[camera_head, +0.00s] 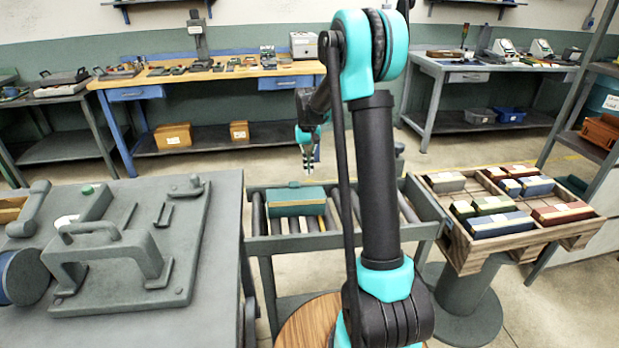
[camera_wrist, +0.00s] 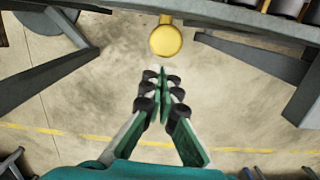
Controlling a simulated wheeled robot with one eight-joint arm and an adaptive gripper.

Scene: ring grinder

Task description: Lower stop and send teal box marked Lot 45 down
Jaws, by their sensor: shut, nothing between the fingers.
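My gripper (camera_head: 311,167) is above and behind the box, at the conveyor's far side, pointing down. In the wrist view my gripper (camera_wrist: 162,88) has its fingers together with nothing between them. A round yellow knob (camera_wrist: 166,41) is just beyond the fingertips, apart from them in the picture, beside the conveyor frame. Whether it belongs to the stop cannot be told; my arm hides part of the conveyor.
A wooden sectioned tray (camera_head: 487,239) with several boxes stands right of the conveyor. A grey bench (camera_head: 217,290) with a clamp fixture (camera_head: 109,253) is at left. Workbenches line the back wall. Open floor lies behind the conveyor.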

